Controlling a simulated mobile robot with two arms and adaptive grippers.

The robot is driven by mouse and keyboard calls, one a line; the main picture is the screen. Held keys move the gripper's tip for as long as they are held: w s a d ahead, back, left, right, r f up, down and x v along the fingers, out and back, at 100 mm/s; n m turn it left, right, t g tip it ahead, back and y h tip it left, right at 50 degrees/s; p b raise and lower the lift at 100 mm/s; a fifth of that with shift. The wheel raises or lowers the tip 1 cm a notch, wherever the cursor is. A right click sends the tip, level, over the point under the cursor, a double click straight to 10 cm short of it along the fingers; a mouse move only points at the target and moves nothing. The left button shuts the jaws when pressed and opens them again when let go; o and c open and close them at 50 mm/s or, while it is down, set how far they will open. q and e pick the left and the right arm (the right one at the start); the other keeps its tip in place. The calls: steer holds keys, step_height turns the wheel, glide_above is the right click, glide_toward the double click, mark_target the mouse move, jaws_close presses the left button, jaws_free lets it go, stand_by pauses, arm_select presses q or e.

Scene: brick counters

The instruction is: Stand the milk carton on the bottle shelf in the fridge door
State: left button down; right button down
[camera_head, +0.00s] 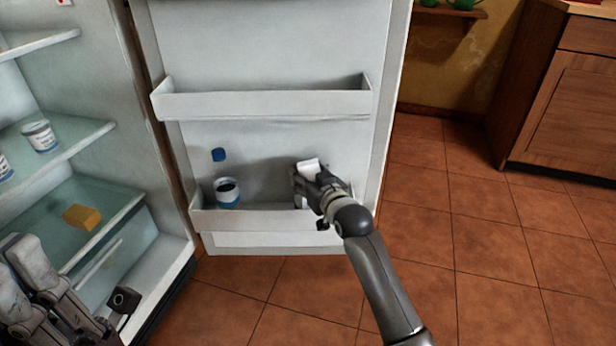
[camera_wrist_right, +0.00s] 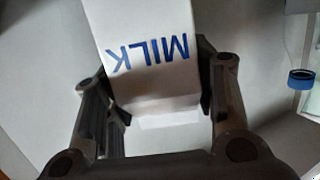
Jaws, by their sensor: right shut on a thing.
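The white milk carton (camera_head: 309,166) is in my right gripper (camera_head: 308,184), at the lower door shelf of the fridge. In the right wrist view the carton (camera_wrist_right: 150,50) shows blue MILK lettering between the two fingers (camera_wrist_right: 160,105). It looks close to upright. Its base is hidden by the gripper and the shelf front, so I cannot tell whether it touches the shelf floor. The bottle shelf (camera_head: 255,221) is the low bin on the open door. My left gripper (camera_head: 45,280) is at the lower left, cut by the frame edge; its jaws are unclear.
A bottle with a blue cap (camera_head: 218,154) and blue label stands left of the carton; its cap (camera_wrist_right: 301,78) shows in the wrist view. An upper door bin (camera_head: 265,104) is empty. Fridge shelves at left hold a jar (camera_head: 40,136) and a yellow block (camera_head: 82,217).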

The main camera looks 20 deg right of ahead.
steer(key=c, duration=0.6)
jaws_free()
